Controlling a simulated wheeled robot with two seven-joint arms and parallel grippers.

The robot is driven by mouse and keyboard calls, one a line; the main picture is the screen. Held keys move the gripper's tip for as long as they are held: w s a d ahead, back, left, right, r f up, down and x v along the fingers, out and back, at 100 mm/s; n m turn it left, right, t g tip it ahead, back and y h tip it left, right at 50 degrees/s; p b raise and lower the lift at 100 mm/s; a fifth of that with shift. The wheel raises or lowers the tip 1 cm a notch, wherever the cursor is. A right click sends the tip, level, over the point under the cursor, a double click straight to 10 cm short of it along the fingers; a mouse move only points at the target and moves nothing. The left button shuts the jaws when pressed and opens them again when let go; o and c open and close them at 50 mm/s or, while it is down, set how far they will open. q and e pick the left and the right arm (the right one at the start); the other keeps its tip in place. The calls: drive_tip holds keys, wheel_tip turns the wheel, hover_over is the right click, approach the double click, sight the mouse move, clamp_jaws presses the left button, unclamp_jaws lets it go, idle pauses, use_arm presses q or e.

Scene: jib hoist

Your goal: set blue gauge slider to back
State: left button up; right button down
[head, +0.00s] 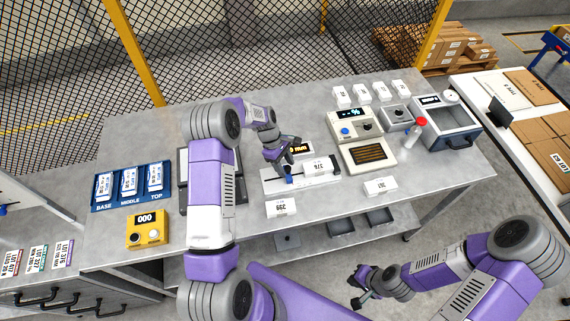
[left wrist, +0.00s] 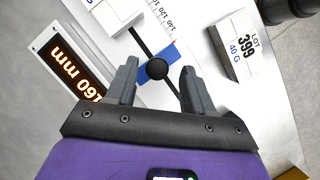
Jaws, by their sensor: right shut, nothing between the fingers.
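The gauge is a white plate with a scale (head: 270,187) in the middle of the table. Its blue slider (head: 289,180) sits on the plate and also shows in the left wrist view (left wrist: 172,54), with a round black knob (left wrist: 157,69) on it. My left gripper (head: 286,168) is over the slider. Its fingers (left wrist: 158,88) are open and stand on either side of the knob, with visible gaps to it. An amber display (left wrist: 75,75) reads 160 mm. My right gripper (head: 362,288) is shut and empty, away from the gauge in front of the table.
A white block marked 376 (head: 318,167) stands at the gauge's right part. A block marked 399 (head: 281,208) stands in front, and another block (head: 380,186) to the right. A control box (head: 355,126) and a tan panel (head: 367,155) stand behind.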

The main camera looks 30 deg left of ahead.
use_arm(q)
drive_tip(key=shift+w, duration=0.1)
drive_tip(key=shift+a+r, duration=0.1)
drive_tip(key=shift+r, duration=0.3)
drive_tip(key=v, duration=0.6)
drive_tip(key=shift+a+r+b, duration=0.2)
drive_tip(key=shift+r+b, duration=0.1)
drive_tip(key=shift+b, duration=0.1)
